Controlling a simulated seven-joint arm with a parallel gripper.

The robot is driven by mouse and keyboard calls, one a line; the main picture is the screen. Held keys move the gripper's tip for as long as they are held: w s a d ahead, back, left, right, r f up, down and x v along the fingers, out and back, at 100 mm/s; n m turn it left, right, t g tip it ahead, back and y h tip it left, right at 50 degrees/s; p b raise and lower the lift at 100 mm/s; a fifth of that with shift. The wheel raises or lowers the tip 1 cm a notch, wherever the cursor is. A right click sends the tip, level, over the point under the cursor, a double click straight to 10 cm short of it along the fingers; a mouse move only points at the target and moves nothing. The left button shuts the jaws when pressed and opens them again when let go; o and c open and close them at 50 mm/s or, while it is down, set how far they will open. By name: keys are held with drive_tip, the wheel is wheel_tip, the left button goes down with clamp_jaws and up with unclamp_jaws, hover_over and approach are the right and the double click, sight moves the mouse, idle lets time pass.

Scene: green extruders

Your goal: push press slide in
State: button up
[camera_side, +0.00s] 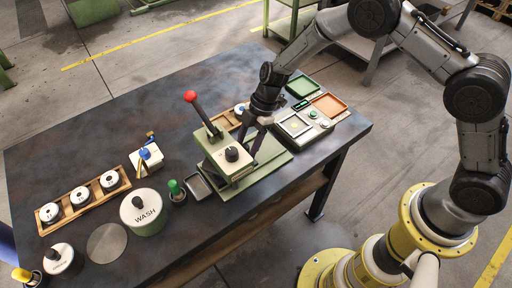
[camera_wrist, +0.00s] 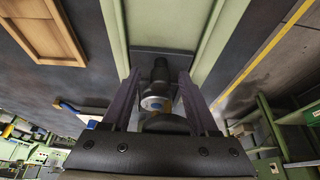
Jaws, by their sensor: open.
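The press (camera_side: 228,158) stands on a green base plate (camera_side: 268,164) near the table's front edge. It has a cream and green body with a black knob, and a lever with a red ball (camera_side: 190,96) tilted up to the left. My gripper (camera_side: 250,142) points down just behind and right of the press body, over the base plate. In the wrist view my gripper (camera_wrist: 158,78) has its two dark fingers apart. A dark round part with a pale end (camera_wrist: 155,102) shows between them; I cannot tell whether they touch it. Green rails (camera_wrist: 208,45) run beyond the fingertips.
Right of the press are a scale (camera_side: 296,126), a green tray (camera_side: 302,86) and an orange tray (camera_side: 328,104). A small metal tray (camera_side: 199,186), a green-topped bottle (camera_side: 176,192) and a WASH pot (camera_side: 143,212) stand to the left. The table's back left is clear.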

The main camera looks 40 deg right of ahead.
drive_tip(key=shift+r, duration=1.7)
drive_tip(key=d+r, duration=0.4)
drive_tip(key=d, duration=0.3)
wheel_tip(320, 180, up, 13)
drive_tip(key=d+t, duration=0.1)
drive_tip(key=t, duration=0.2)
drive_tip(key=s+d+r+m+t+h, duration=0.1)
drive_tip(key=s+d+r+m+t, duration=0.15)
drive_tip(key=s+r, duration=0.65)
drive_tip(key=s+d+r+m+h, duration=0.1)
drive_tip(key=s+d+r+m, duration=0.1)
drive_tip(key=s, duration=0.3)
drive_tip(key=s+d+r+m, duration=0.2)
drive_tip(key=s+r, duration=0.1)
drive_tip(key=s, duration=0.2)
drive_tip(key=s+d+f+m+h, duration=0.2)
drive_tip(key=s+d+f+m, duration=0.2)
drive_tip(key=s+m, duration=0.6)
drive_tip(key=shift+s+f+m+h, duration=0.3)
drive_tip(key=shift+f+m, duration=0.45)
drive_tip(key=shift+f, duration=0.2)
